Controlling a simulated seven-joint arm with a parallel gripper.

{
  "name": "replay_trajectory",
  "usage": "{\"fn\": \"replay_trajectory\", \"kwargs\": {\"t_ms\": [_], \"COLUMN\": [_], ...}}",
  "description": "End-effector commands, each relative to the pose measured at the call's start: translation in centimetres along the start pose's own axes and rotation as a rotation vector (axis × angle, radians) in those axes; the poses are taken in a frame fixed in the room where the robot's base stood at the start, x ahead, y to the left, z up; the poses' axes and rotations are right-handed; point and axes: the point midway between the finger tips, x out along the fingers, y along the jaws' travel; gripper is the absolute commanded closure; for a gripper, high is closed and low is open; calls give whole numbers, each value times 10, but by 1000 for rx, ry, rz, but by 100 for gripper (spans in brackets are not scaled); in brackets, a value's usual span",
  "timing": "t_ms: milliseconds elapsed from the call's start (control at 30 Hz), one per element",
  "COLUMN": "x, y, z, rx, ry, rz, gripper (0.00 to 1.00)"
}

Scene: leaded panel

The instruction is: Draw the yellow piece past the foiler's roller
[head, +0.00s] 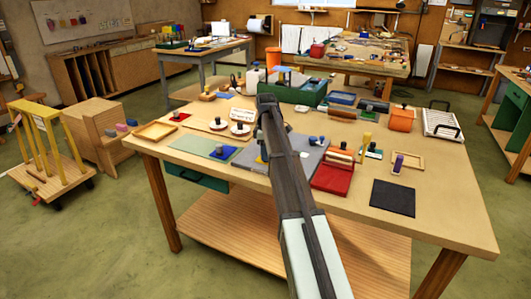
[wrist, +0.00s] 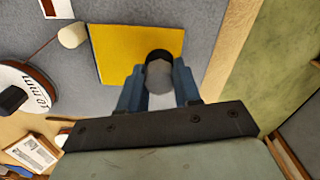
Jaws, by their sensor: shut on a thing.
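The yellow piece (wrist: 115,50) is a flat, bright square on a grey surface (wrist: 215,25) in the wrist view. A dark rounded knob (wrist: 160,56) stands on it towards its near right side. My gripper (wrist: 158,80) is shut on this knob, with a blue finger on either side. The fingers and knob cover the near right part of the piece. A short cream cylinder (wrist: 72,35) stands just beyond the piece's upper left edge; I cannot tell whether it is the foiler's roller. In the head view, my arm hides most of the gripper and the piece.
A white round dial (wrist: 25,90) lies left of the piece. On the bench, a blue piece (head: 222,153) lies left of my arm. A red block with a roller (head: 333,178) and a dark mat (head: 392,198) lie to the right. The bench's front right is mostly clear.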

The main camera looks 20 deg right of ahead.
Motion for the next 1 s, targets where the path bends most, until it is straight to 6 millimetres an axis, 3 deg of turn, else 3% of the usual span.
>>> {"fn": "replay_trajectory", "kwargs": {"t_ms": [1000], "x": [0], "y": [-5], "z": [22], "rx": [1], "ry": [-1], "rz": [2], "gripper": [94]}}
